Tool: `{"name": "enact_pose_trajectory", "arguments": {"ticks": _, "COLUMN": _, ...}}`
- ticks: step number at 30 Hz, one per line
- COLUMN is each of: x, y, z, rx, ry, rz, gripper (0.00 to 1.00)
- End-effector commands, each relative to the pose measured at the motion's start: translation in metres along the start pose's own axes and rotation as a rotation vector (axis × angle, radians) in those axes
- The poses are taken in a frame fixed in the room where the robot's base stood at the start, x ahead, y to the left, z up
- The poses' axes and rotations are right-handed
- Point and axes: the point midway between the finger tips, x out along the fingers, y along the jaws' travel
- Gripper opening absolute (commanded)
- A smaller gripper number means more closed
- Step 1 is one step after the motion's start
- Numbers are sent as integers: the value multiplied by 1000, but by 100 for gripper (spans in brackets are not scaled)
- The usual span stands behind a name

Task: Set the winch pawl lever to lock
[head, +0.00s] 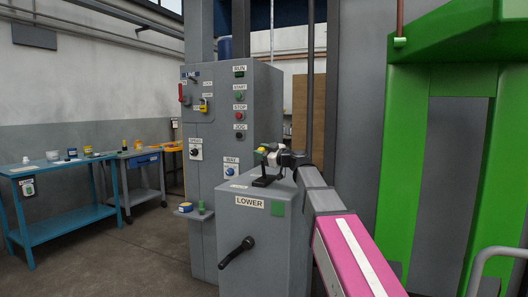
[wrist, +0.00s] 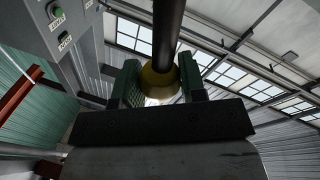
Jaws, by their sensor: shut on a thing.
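The winch housing is a grey box (head: 255,240) with a LOWER label and a green square on its front. A black lever mount (head: 264,181) stands on its top, with a small label beside it. My gripper (head: 264,150) is above this mount, at the lever's upper end, where a yellow part shows. In the wrist view my gripper (wrist: 162,82) has its two green-padded fingers on either side of a yellow collar (wrist: 158,82) on a black rod (wrist: 168,30), shut on it. The fingers hide part of the lever. I cannot read which setting the lever is at.
A black crank handle (head: 237,252) juts from the box front. A tall grey control cabinet (head: 218,130) with buttons and switches stands behind. A blue bench (head: 70,215) is at left. A green frame (head: 405,170) stands close at right. The floor at left is clear.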

Motion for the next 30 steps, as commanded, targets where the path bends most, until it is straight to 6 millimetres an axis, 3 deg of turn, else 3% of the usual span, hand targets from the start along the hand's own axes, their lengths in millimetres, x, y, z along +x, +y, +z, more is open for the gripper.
{"name": "enact_pose_trajectory", "arguments": {"ticks": 7, "x": -4, "y": -14, "z": -3, "rx": 1, "ry": 1, "rz": -1, "gripper": 0}}
{"name": "enact_pose_trajectory", "arguments": {"ticks": 23, "x": -4, "y": -19, "z": -3, "rx": 3, "ry": -1, "rz": -5, "gripper": 0}}
{"name": "enact_pose_trajectory", "arguments": {"ticks": 24, "x": -4, "y": -19, "z": -3, "rx": 3, "ry": -1, "rz": -5, "gripper": 45}}
{"name": "enact_pose_trajectory", "arguments": {"ticks": 26, "x": -4, "y": -19, "z": -3, "rx": 3, "ry": -1, "rz": -4, "gripper": 64}}
{"name": "enact_pose_trajectory", "arguments": {"ticks": 30, "x": -4, "y": -18, "z": -3, "rx": 2, "ry": 0, "rz": -3, "gripper": 64}}
